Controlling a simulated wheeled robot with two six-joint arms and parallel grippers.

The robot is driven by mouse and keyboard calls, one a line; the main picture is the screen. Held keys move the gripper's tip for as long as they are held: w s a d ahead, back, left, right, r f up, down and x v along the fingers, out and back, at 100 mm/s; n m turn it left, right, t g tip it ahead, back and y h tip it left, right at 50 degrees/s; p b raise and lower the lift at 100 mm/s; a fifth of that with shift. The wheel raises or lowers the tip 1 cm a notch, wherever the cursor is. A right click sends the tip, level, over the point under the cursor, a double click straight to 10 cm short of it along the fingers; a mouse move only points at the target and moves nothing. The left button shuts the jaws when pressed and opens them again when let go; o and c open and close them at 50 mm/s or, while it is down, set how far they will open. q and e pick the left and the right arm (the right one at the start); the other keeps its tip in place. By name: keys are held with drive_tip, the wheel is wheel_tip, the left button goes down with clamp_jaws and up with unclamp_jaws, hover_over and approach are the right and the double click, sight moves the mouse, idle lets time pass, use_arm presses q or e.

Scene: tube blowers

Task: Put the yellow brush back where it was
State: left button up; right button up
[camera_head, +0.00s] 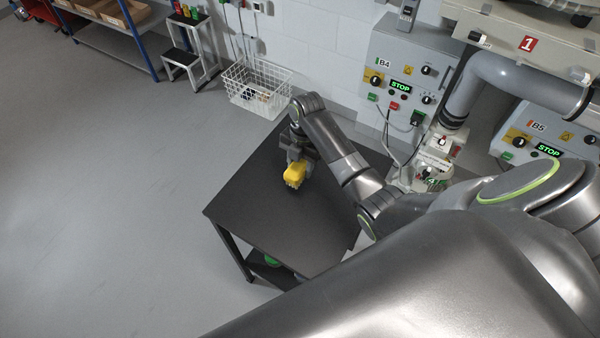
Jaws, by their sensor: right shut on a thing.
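The yellow brush (295,173) is in the head view, over the middle of the black table (262,222). My right gripper (298,160) is shut on it from above, at the end of my right arm, which reaches in from the right. Its lower side looks dark against the black top, so I cannot tell whether it touches the table. The gripper fingers are partly hidden by the brush. My left gripper is not in view.
A white wire basket (257,88) stands behind the table by the wall. Grey control boxes B4 (408,75) and B5 (545,135) and a grey pipe (500,72) are at the right. The tabletop's left and front areas are clear. Open floor lies left.

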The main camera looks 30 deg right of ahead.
sight(302, 160)
drive_tip(key=shift+f, duration=2.2)
drive_tip(key=o, duration=0.9)
drive_tip(key=shift+r, duration=0.1)
drive_tip(key=r, duration=0.3)
drive_tip(key=d+r+b, duration=0.1)
drive_tip(key=r, duration=0.5)
drive_tip(key=shift+w+d+r, duration=0.2)
drive_tip(key=shift+w, duration=0.2)
drive_tip(key=shift+r+p, duration=0.3)
drive_tip(key=shift+r, duration=0.5)
drive_tip(key=shift+d+r, duration=0.1)
drive_tip(key=shift+r, duration=0.3)
